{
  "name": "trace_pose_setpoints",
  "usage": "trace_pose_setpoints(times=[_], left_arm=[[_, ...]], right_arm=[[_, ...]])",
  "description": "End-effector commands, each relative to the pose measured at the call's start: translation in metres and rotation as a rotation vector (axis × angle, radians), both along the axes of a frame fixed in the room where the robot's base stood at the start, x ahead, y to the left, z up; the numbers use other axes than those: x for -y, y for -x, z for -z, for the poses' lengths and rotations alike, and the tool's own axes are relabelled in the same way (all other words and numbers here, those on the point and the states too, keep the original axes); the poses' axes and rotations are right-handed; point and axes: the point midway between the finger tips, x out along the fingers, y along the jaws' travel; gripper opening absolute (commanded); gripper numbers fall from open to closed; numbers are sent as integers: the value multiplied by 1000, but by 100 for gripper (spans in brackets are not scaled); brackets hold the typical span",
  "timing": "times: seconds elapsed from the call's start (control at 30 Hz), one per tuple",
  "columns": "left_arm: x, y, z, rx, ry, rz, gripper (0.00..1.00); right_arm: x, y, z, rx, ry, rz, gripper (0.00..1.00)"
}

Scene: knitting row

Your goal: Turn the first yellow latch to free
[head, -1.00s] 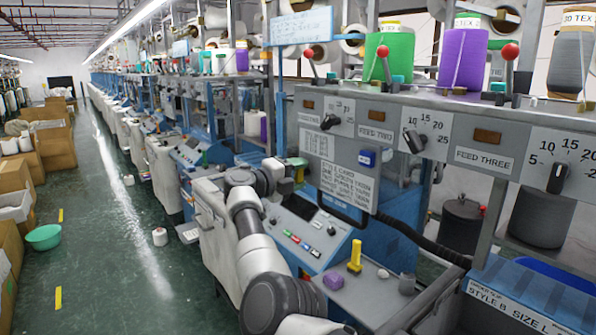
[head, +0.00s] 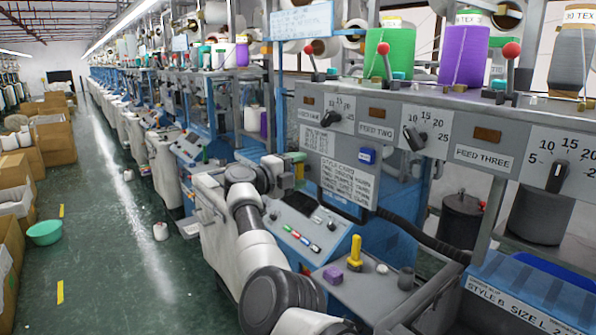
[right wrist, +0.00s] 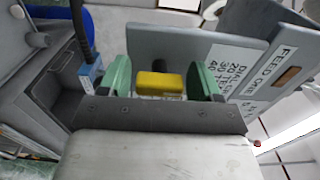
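The yellow latch (right wrist: 158,84) shows in the right wrist view as a short yellow block in front of a dark round part. My right gripper (right wrist: 162,80) has its two green fingers apart, one on each side of the latch. My left gripper is not in view.
The style card panel (head: 338,182) stands just right of my right gripper. Below, a shelf holds an upright yellow tool (head: 355,252), a purple block (head: 333,275) and a grey cup (head: 406,278). A blue button console (head: 310,228) is below the gripper. The aisle at left is open.

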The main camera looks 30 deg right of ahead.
Motion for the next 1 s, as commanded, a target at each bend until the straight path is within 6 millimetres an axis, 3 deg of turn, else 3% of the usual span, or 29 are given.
trace_pose_setpoints(times=[0.43,0.8,1.0], left_arm=[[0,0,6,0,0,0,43],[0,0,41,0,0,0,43],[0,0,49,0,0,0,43]], right_arm=[[-9,1,3,2,-1,0,74],[-79,5,5,2,-1,-2,74],[-103,8,2,2,-1,0,74]])
